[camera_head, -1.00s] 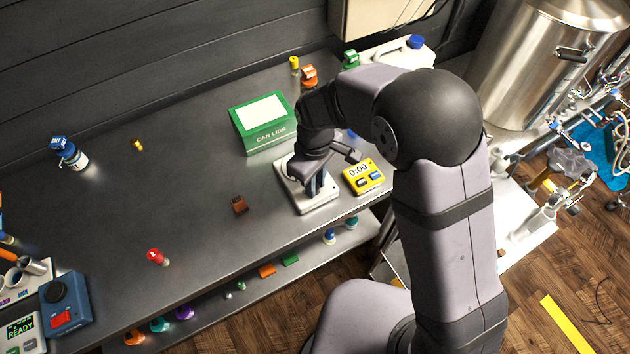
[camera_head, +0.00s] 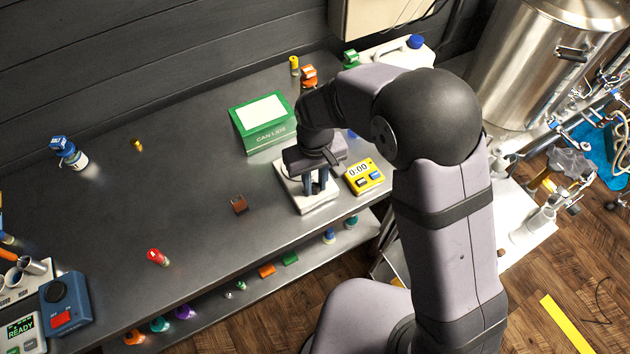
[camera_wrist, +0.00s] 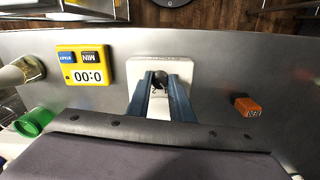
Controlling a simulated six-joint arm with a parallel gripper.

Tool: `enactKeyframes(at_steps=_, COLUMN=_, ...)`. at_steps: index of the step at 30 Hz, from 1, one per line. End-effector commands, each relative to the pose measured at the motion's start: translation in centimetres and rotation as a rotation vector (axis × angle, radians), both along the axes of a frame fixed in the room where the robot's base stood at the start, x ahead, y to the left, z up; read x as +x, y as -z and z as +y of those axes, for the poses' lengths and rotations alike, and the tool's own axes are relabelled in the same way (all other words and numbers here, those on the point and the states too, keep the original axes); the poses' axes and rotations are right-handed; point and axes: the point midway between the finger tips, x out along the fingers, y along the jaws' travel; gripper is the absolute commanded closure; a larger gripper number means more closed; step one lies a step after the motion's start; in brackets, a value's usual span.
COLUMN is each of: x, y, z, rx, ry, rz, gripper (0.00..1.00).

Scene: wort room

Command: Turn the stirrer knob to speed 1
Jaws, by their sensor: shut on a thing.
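The stirrer (camera_head: 318,206) is a pale, flat, square unit on the dark bench, right of centre in the head view. Its white body (camera_wrist: 183,68) also shows in the wrist view. My gripper (camera_head: 316,188) points down over it, and its blue fingers are shut on the small dark stirrer knob (camera_wrist: 160,77). In the wrist view the fingers (camera_wrist: 160,88) stand on either side of the knob. A dark mark, perhaps a digit, shows beside the knob. The fingers hide most of the knob and scale, so I cannot read its setting.
A yellow timer (camera_head: 364,176) reading 0:00 stands close right of the stirrer. A green can-lids box (camera_head: 262,126) stands behind it. The bench's front edge is close in front of the stirrer.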

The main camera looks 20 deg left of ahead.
Motion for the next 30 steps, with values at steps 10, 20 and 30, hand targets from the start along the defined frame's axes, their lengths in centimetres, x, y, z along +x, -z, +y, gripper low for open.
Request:
enactKeyframes(at_steps=10, x=0.10, y=-0.12, z=0.08, rx=0.002, ry=0.205, rz=-0.003, gripper=1.00)
enactKeyframes(at_steps=20, x=0.13, y=-0.13, z=0.10, rx=0.004, ry=0.264, rz=-0.004, gripper=1.00)
enactKeyframes(at_steps=30, x=0.16, y=-0.14, z=0.11, rx=0.004, ry=0.264, rz=-0.004, gripper=0.73)
